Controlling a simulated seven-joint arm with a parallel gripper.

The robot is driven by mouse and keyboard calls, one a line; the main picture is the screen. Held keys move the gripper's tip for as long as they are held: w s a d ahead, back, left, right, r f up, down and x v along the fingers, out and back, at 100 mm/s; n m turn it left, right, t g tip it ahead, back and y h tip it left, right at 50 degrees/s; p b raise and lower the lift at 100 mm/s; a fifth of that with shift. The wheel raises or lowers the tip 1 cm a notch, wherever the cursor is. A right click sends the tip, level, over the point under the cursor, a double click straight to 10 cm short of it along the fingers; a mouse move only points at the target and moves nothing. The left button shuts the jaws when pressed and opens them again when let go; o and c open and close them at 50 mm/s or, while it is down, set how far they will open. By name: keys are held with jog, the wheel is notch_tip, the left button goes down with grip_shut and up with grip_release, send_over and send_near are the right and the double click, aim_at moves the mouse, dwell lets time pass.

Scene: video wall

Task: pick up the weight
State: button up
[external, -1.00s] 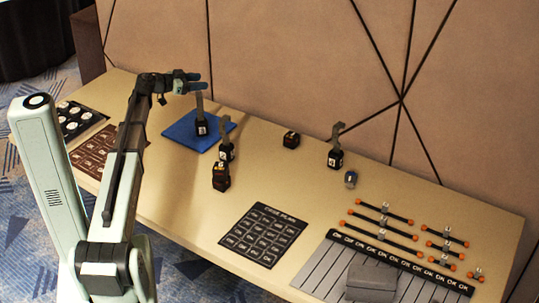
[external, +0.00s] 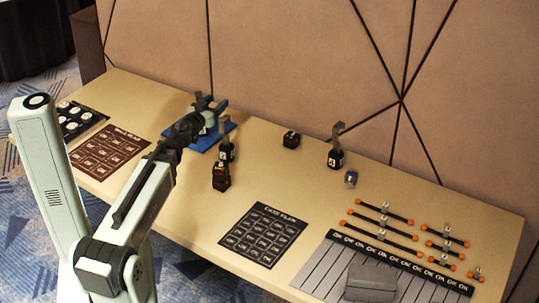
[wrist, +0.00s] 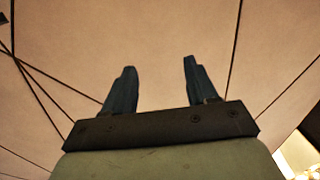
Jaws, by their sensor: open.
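Several small dark weights with white number labels stand on the table. A hooked one (external: 335,158) is right of centre, a low black block (external: 291,140) is near the back edge, and another hooked one (external: 227,153) stands behind a dark block (external: 220,177). I cannot tell which is the task's weight. Another labelled piece on the blue mat (external: 205,144) is mostly hidden behind my arm. My gripper (external: 217,106) is above the mat, in front of the wall. In the wrist view its blue fingers (wrist: 157,75) are apart with nothing between them.
A small grey-blue block (external: 350,179) stands right of the hooked weight. Orange-tipped bars (external: 386,225), a slatted board with a grey box (external: 371,282) and a dark case-plan sheet (external: 262,235) lie to the right. A brown sheet (external: 108,150) lies left. The wall rises behind the table.

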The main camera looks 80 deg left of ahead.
send_near(228, 116)
jog(key=x, duration=0.2)
jog(key=shift+a+f, duration=0.15)
jog(key=shift+a, duration=0.25)
jog(key=shift+w+a+f, duration=0.1)
jog(key=shift+w+a, duration=0.25)
jog(key=shift+a, duration=0.05)
jog(key=shift+x, duration=3.3)
grip_shut()
